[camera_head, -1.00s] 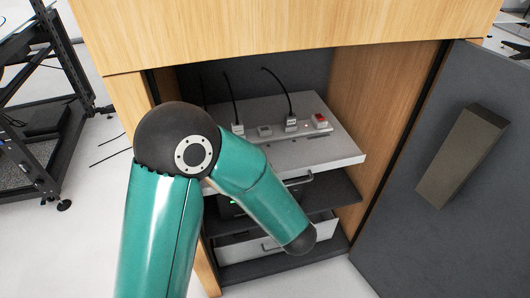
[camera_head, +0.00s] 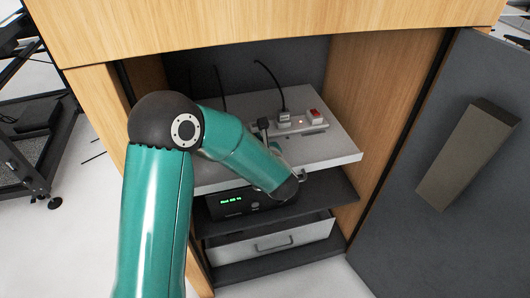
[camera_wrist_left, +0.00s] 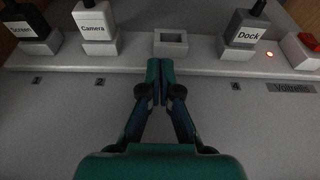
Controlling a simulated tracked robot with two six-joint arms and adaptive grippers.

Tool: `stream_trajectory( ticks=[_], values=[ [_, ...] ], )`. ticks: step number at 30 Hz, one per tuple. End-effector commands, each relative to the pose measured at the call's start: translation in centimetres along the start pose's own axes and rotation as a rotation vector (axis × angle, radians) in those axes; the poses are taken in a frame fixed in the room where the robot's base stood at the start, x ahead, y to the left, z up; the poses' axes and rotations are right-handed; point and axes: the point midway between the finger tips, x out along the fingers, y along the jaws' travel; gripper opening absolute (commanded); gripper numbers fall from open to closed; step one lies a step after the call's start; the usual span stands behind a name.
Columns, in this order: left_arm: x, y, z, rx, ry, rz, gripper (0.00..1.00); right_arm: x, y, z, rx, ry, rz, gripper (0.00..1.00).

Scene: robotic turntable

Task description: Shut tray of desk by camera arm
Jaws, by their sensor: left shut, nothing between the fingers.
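The light grey tray (camera_head: 338,146) is pulled out of the wooden cabinet and carries a power strip with labelled plugs. Its front handle (camera_head: 303,176) is partly hidden by my left arm. My left gripper (camera_head: 264,128) is over the tray top, mostly behind my forearm in the head view. In the left wrist view the gripper (camera_wrist_left: 160,68) is shut and empty, its tips just in front of an empty socket (camera_wrist_left: 171,40) between the Camera plug (camera_wrist_left: 94,27) and the Dock plug (camera_wrist_left: 244,28). I cannot tell whether it touches the strip. My right gripper is out of view.
A dark door (camera_head: 420,240) stands open at the right with a block-shaped handle (camera_head: 468,155). Below the tray are a black device (camera_head: 232,202) with a green display and a partly open white drawer (camera_head: 272,243). Cabinet side walls bound the space.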

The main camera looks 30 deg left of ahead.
Motion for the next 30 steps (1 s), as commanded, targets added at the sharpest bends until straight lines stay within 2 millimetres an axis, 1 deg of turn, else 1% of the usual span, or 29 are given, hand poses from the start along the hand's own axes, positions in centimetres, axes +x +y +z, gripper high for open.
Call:
stream_trajectory(
  ticks=[1,6,17,20,24,30],
  values=[
    [0.7,0.1,0.2,-0.003,0.000,0.004,0.00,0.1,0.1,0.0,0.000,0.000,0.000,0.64],
    [1.9,0.1,0.6,-0.001,0.000,0.002,0.00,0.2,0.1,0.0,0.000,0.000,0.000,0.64],
    [2.1,0.1,0.7,-0.001,0.001,0.001,0.00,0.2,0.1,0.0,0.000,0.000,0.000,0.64],
    [2.7,0.1,0.8,-0.003,0.000,0.003,0.00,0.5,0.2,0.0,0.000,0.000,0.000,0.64],
    [4.3,0.2,1.2,-0.003,0.000,0.004,0.00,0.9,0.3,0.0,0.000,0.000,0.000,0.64],
    [4.4,0.1,1.5,-0.001,-0.001,0.002,0.00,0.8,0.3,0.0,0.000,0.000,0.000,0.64]
  ],
)
